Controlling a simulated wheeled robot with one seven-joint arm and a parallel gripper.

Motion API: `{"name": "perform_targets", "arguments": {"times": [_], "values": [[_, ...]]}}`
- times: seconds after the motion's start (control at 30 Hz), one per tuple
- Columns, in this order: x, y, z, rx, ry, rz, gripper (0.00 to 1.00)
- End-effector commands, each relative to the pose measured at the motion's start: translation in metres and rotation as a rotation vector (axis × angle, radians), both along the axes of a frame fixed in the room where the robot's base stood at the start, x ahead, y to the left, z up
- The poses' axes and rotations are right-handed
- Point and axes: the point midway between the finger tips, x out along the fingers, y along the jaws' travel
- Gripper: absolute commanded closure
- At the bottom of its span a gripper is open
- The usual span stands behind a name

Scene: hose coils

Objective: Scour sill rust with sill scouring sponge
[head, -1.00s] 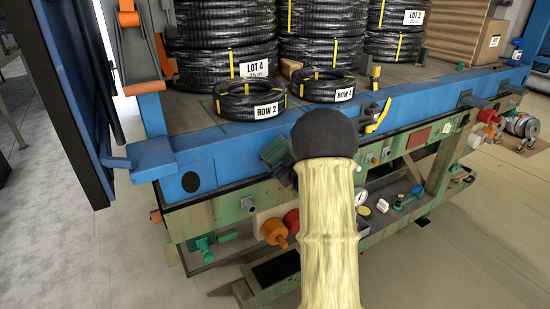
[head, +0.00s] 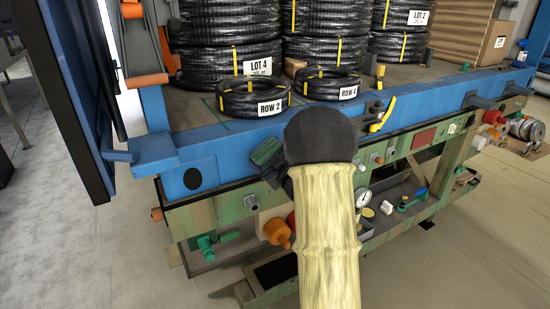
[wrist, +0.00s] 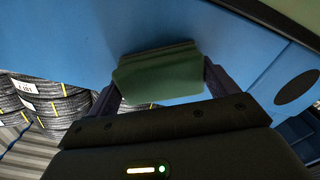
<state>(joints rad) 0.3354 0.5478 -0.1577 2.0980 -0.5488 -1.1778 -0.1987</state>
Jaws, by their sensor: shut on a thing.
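The sill scouring sponge, a dark green block (head: 266,153), is at the front face of the blue sill (head: 225,147) in the head view. In the wrist view the sponge (wrist: 158,75) sits between the two fingers of my gripper (wrist: 160,88), which is shut on it. The sponge is close to the blue face there; I cannot tell if it touches. My forearm and dark wrist hide part of the sill in the head view. I cannot make out any rust patch on the visible blue faces.
Black hose coils (head: 254,98) stand on the deck behind the sill. A yellow-handled valve (head: 383,115) rises at the sill's edge to the right. Below, a green beam (head: 225,205) carries orange and red fittings.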

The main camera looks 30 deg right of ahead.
Motion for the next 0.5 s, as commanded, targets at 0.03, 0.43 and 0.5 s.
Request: {"name": "perform_targets", "arguments": {"times": [0.03, 0.43, 0.5], "values": [[0.0, 0.001, 0.0, 0.0, -0.001, 0.002, 0.32], [0.0, 0.009, -0.001, 0.0, -0.002, 0.003, 0.32], [0.0, 0.014, -0.001, 0.0, -0.002, 0.002, 0.32]]}}
